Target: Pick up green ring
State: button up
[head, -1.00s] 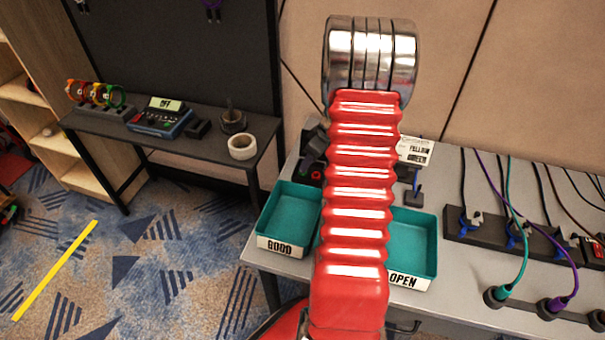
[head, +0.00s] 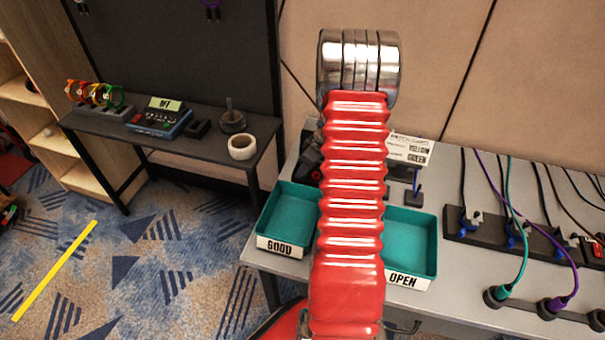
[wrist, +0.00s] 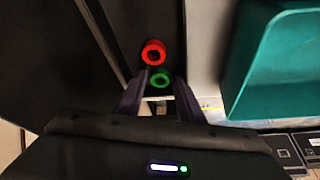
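A small green ring (wrist: 160,80) shows in the wrist view, on or against a dark surface just below a red ring (wrist: 153,52). My gripper (wrist: 161,84) is open, with one dark finger on each side of the green ring at the tips. I cannot tell whether the fingers touch it. Nothing is clearly held. In the head view my red arm hides the gripper. Another green ring (head: 116,98) stands in a row of coloured rings on the left side table.
Teal bins marked GOOD (head: 289,216) and OPEN (head: 411,241) flank my arm on the grey table. A bin wall (wrist: 272,70) is close on the right in the wrist view. A cable strip (head: 520,240) with hanging cables lies to the right.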

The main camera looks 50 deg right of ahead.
jog(key=shift+c, duration=0.7)
jog(key=c, duration=0.6)
jog(key=shift+r, duration=0.15)
jog(key=shift+c, duration=0.2)
notch_tip(320, 180, up, 10)
dwell(0.3)
